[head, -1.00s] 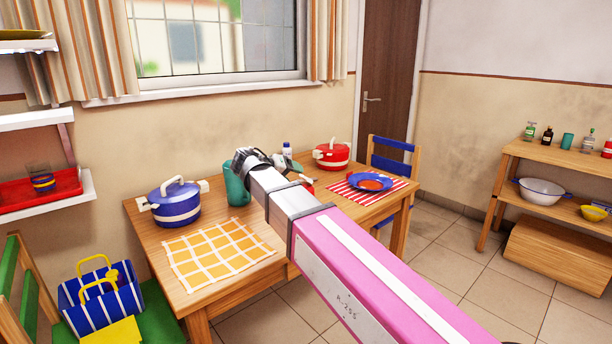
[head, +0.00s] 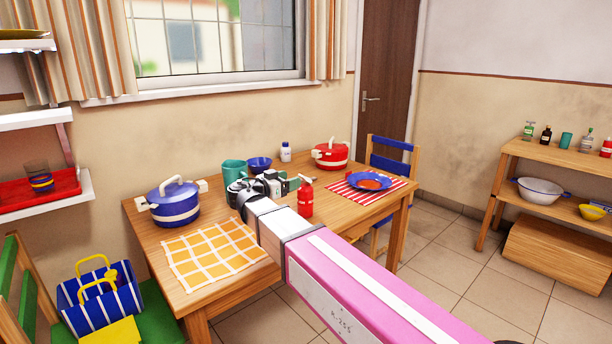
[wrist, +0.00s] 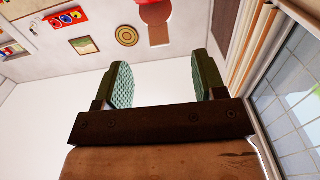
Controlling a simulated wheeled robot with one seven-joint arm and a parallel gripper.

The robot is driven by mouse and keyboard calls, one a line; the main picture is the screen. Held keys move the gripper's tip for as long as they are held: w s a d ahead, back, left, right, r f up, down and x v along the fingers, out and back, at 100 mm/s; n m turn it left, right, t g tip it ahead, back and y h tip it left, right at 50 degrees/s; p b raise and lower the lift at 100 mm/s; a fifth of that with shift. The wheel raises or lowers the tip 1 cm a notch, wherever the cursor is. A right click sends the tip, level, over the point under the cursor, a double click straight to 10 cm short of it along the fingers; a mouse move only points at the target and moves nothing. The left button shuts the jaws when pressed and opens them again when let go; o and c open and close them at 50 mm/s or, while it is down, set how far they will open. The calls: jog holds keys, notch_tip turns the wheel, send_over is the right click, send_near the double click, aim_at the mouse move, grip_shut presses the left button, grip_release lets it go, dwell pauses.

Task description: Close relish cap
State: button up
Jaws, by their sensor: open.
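A red bottle (head: 306,198) stands upright on the wooden table, close to the right of my gripper. It has a dark red top, but I cannot read a label or tell whether its cap is closed. A small white bottle with a blue cap (head: 286,152) stands at the back of the table. I cannot tell which one is the relish. My gripper (head: 286,186) is low over the table, left of the red bottle. In the wrist view my gripper (wrist: 160,84) is open, with nothing between its fingers.
A teal mug (head: 234,172) and blue bowl (head: 259,164) stand just behind my gripper. A blue pot (head: 175,204) is at left, a red pot (head: 331,155) at back right. A blue plate (head: 370,181) lies on a striped mat. The yellow checked mat (head: 212,252) is clear.

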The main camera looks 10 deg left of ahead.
aim_at(305, 179)
jog(key=x, duration=0.8)
jog(key=shift+f, duration=0.1)
jog(key=c, duration=0.9)
